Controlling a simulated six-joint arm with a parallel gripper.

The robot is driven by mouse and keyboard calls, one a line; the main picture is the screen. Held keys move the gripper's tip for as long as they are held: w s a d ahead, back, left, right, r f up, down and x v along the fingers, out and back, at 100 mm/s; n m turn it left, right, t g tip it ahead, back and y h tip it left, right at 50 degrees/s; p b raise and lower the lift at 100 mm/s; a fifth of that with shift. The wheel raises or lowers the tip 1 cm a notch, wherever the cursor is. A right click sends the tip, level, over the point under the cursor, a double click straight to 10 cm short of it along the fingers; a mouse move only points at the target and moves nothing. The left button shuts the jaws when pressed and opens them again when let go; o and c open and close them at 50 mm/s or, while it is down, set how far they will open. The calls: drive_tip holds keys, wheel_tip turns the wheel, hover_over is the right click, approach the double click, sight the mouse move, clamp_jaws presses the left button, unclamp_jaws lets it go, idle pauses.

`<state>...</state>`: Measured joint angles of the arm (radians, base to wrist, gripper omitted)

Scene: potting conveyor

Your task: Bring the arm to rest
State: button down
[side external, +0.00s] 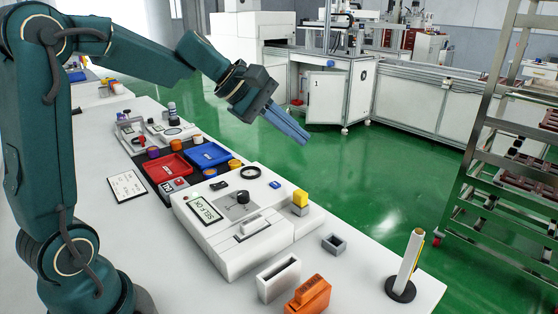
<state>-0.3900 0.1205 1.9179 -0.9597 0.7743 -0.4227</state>
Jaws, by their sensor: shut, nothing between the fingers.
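My gripper (304,138) is at the end of my dark green arm, up in the air beyond the far edge of the white table (340,260). Its blue fingers point down and to the right, are shut together and hold nothing. Green floor shows behind the fingertips. The gripper is apart from everything on the table.
Below it stands a white device with a display (207,208). Nearby are a red tray (168,168), a blue tray (208,154), a yellow block (300,198), an orange block (308,294) and an upright roll on a stand (408,262). A metal rack (490,120) stands right.

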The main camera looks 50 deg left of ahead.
drive_tip(key=s+d+m+g+y, duration=0.1)
drive_tip(key=s+d+m, duration=0.75)
drive_tip(key=s, duration=0.45)
drive_tip(key=s+a+f+m+g+y, duration=0.1)
drive_tip(key=s+a+f+m+y, duration=0.2)
drive_tip(key=s+f+m, duration=0.3)
drive_tip(key=s+a+m, duration=0.1)
drive_tip(key=s, duration=0.2)
drive_tip(key=shift+a+m+g+y, duration=0.3)
drive_tip(key=shift+a+m, duration=0.05)
drive_tip(key=shift+a, duration=0.05)
drive_tip(key=shift+w+r, duration=0.1)
